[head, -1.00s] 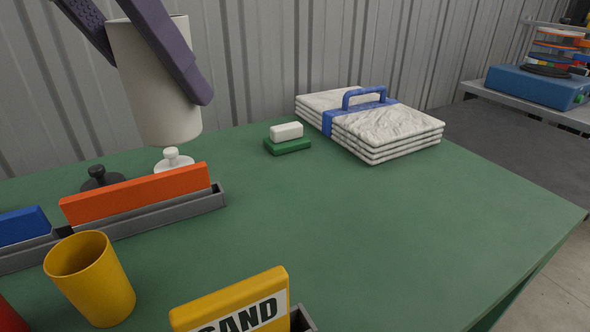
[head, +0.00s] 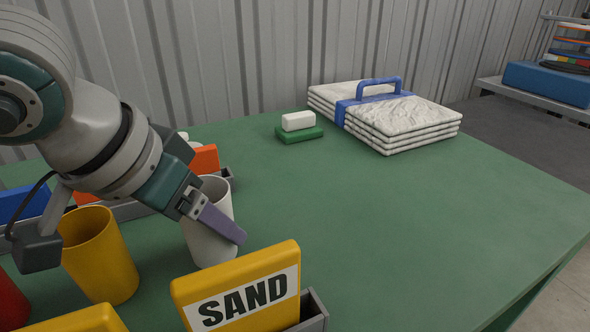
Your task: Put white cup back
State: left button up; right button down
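The white cup (head: 203,246) stands about upright beside the yellow cup (head: 100,258), behind the yellow SAND block (head: 238,285). My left gripper (head: 222,218) is around the white cup. One purple finger lies across its near right side, and the other finger is hidden behind the cup. The cup's base is low by the green table top. I cannot tell whether it touches the table. My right gripper is not in view.
An orange block (head: 205,158) in a grey holder is partly hidden behind my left arm. A blue block (head: 25,203) and a red cup (head: 10,300) are at the left. A white block on a green block (head: 300,134) and a strapped white stack (head: 400,118) stand at the back. The table's right side is clear.

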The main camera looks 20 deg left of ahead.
pick_arm(q)
jog(key=shift+f, duration=0.2)
jog(key=o, duration=1.4)
